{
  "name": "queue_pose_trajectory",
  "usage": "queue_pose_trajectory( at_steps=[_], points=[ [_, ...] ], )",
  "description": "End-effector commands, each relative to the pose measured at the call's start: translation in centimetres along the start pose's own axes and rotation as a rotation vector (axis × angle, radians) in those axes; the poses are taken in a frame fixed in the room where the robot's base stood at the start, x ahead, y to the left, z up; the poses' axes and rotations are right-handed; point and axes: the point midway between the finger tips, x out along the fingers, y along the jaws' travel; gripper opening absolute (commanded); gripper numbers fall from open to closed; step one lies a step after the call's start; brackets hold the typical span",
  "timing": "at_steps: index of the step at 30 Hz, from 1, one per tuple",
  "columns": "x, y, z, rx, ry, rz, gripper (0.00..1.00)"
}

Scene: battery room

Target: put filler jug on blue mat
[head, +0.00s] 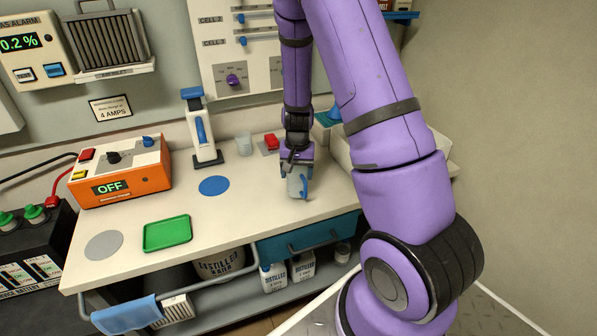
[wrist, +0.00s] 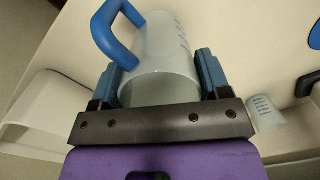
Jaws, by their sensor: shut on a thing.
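The filler jug (wrist: 165,60) is a translucent grey-white vessel with a blue handle and dark marks on its side. My gripper (wrist: 160,80) is shut on it, one blue finger on each side. In the head view the jug (head: 297,185) is at my gripper (head: 297,168), over the right part of the bench. I cannot tell whether its base touches the bench top. The blue mat (head: 214,186) is a flat round disc on the bench, bare, to the left of the jug and apart from it.
A white stand with a blue lever (head: 201,130) is behind the mat. A green tray (head: 167,233), a grey disc (head: 104,245) and an orange charger (head: 121,172) are left. The bench between jug and mat is clear.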

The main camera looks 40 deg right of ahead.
Motion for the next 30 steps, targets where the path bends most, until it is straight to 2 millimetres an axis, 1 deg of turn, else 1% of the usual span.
queue_pose_trajectory(
  at_steps=[1,3,14,15,17,18,26,30],
  points=[
    [0.64,-0.22,0.17,-0.002,-0.002,0.001,0.44],
    [1.04,-0.39,0.28,-0.003,-0.002,0.000,0.44],
    [1.32,-0.39,0.25,-0.002,0.000,0.000,0.44],
    [1.38,-0.39,0.24,-0.002,0.000,0.000,0.72],
    [1.34,-0.40,0.24,-0.002,0.000,0.000,0.86],
    [1.34,-0.40,0.24,-0.002,0.000,0.000,0.95],
    [1.30,-0.40,0.25,-0.002,0.000,0.000,0.96],
    [0.63,-0.44,0.23,-0.002,0.002,-0.001,0.96]
  ],
)
